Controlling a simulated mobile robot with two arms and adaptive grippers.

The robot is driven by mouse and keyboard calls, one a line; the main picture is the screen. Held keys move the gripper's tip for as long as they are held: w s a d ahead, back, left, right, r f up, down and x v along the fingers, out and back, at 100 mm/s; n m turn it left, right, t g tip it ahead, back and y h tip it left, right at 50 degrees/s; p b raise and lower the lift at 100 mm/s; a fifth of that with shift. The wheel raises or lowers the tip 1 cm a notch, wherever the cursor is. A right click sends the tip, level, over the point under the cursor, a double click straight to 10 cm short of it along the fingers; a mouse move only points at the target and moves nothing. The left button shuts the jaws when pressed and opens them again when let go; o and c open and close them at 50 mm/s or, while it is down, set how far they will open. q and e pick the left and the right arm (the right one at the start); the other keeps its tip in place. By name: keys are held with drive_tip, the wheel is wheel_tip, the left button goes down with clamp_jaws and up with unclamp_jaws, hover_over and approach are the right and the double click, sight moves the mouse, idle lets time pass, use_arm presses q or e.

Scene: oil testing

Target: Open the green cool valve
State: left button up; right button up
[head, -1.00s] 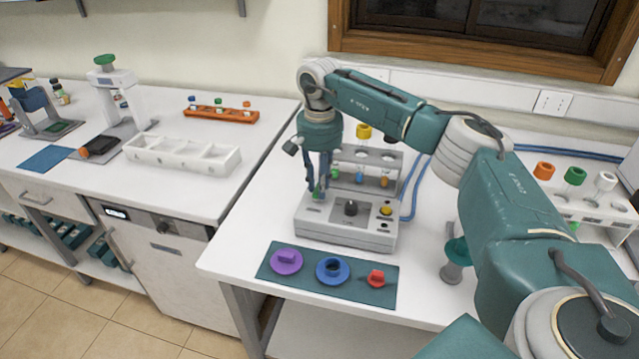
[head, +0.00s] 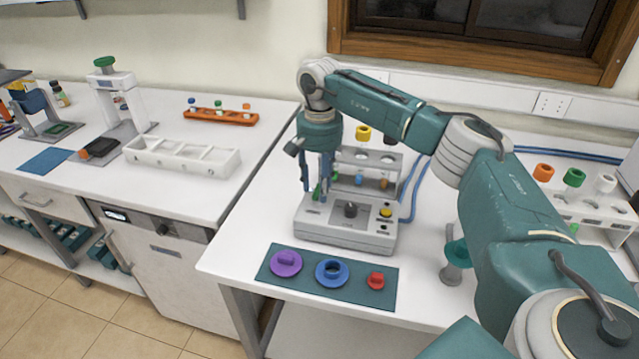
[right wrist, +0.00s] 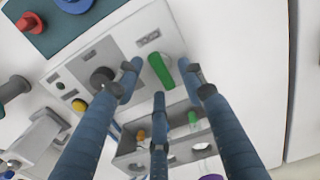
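The green cool valve (right wrist: 161,70) is a green bar-shaped handle on the top panel of a grey control box (head: 345,236). In the head view it is mostly hidden behind my right gripper's fingers. My right gripper (head: 319,190) is over the left part of the box. In the right wrist view its blue fingers (right wrist: 160,84) are spread apart. The green handle shows near and between the upper two fingertips, with nothing clearly clamped; whether a finger touches it I cannot tell. My left gripper is not in view.
The box also has a black knob (head: 350,209) and a yellow button (head: 386,211). A vial rack (head: 395,162) stands close behind it. A teal mat (head: 306,281) with purple, blue and red parts lies in front. A white holder with coloured caps (head: 590,208) stands at the right.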

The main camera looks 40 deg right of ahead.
wheel_tip(320, 180, up, 12)
idle(0.5)
idle(0.5)
